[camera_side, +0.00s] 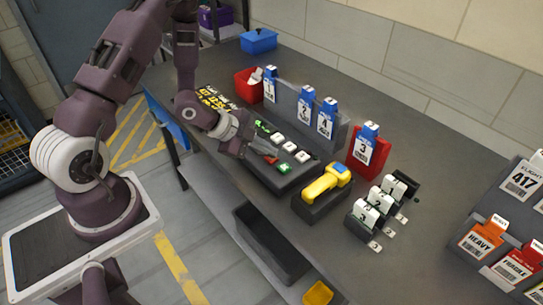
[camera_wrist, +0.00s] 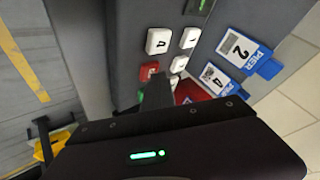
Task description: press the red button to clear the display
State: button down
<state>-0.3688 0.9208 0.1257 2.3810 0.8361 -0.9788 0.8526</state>
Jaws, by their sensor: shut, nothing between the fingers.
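The red button (camera_side: 271,160) sits on a dark keypad console (camera_side: 262,176), just beside a green button (camera_side: 284,168). In the wrist view the red button (camera_wrist: 149,69) shows just beyond my fingertips. My gripper (camera_side: 258,151) is shut and empty, close over the console's near side; its fingers also show in the wrist view (camera_wrist: 158,90). I cannot tell whether the fingertips touch the button. A small display with green characters (camera_side: 263,127) is at the console's far-left end; its text is too small to read.
White numbered keys (camera_side: 289,146) lie beside the red button. A yellow scanner (camera_side: 327,183) rests in a dark holder to the right. Blue-topped tags (camera_side: 326,118) stand in a rack behind, and a red holder with a tag (camera_side: 366,152) is right of it. White tags (camera_side: 378,198) stand further right.

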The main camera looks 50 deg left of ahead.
aim_at(268, 158)
jog(key=shift+r, duration=0.85)
jog(key=shift+r, duration=2.55)
